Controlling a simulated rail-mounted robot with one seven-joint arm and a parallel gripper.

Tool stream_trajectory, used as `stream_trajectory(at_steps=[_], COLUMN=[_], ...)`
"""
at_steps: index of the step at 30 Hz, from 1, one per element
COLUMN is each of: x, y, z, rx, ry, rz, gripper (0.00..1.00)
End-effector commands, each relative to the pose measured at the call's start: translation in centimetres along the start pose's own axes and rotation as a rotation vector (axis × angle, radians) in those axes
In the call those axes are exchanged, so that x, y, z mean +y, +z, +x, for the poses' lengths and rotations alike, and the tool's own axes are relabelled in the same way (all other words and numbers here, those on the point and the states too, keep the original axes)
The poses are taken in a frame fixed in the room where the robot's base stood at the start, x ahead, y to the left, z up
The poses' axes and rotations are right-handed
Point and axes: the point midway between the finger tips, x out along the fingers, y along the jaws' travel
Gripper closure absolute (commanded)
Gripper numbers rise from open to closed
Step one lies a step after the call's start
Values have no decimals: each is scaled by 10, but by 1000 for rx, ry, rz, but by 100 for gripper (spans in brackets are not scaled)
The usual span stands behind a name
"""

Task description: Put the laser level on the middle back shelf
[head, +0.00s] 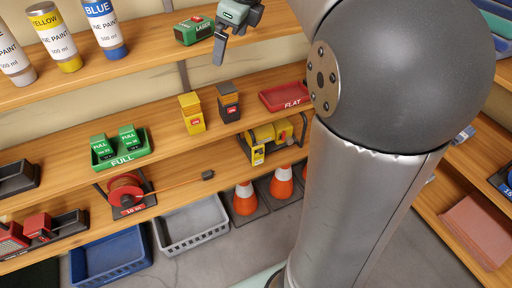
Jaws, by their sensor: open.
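The laser level (195,30) is a small green and dark box with red on its side and "LASER" lettering. It sits on the top back shelf (150,62), right of the paint cans. My gripper (220,50) is open and empty just right of it, with one dark finger pointing down at the shelf's front edge; the other finger is not clear. I cannot tell whether it touches the level. The middle back shelf (165,130) runs below, holding several things, with bare wood between them.
The middle shelf holds a green FULL tray (121,160) of batteries, a yellow box (192,113), a dark box (229,102) and a red FLAT tray (285,96). A cable reel (126,194) and a yellow machine (270,137) stand lower. Paint cans (105,30) stand upper left. My arm covers the centre right.

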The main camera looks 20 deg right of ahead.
Motion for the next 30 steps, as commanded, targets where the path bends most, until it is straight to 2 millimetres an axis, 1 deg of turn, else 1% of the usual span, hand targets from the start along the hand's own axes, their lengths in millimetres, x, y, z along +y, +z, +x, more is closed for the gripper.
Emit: stream_trajectory(at_steps=[1, 5, 6, 8, 9, 11, 12, 15, 16, 18, 21, 24, 30], x=[18, 66, 82, 106, 122, 145, 160, 190, 198, 211, 223, 227, 227], y=[-13, -49, -61, -80, -94, -114, -127, -157, -165, -180, -193, -198, -198], z=[9, 39, 48, 61, 70, 83, 92, 109, 113, 121, 128, 130, 130], rx=[15, 51, 62, 73, 80, 87, 88, 87, 85, 79, 72, 68, 67], ry=[17, 66, 84, 114, 137, 174, 200, 264, 282, 317, 350, 363, 364], rz=[-149, -654, -814, -1056, -1219, -1455, -1604, -1925, -2006, -2156, -2291, -2343, -2347], gripper=[0, 0, 0, 0, 0, 0, 0, 0, 0, 0, 0, 0, 0])
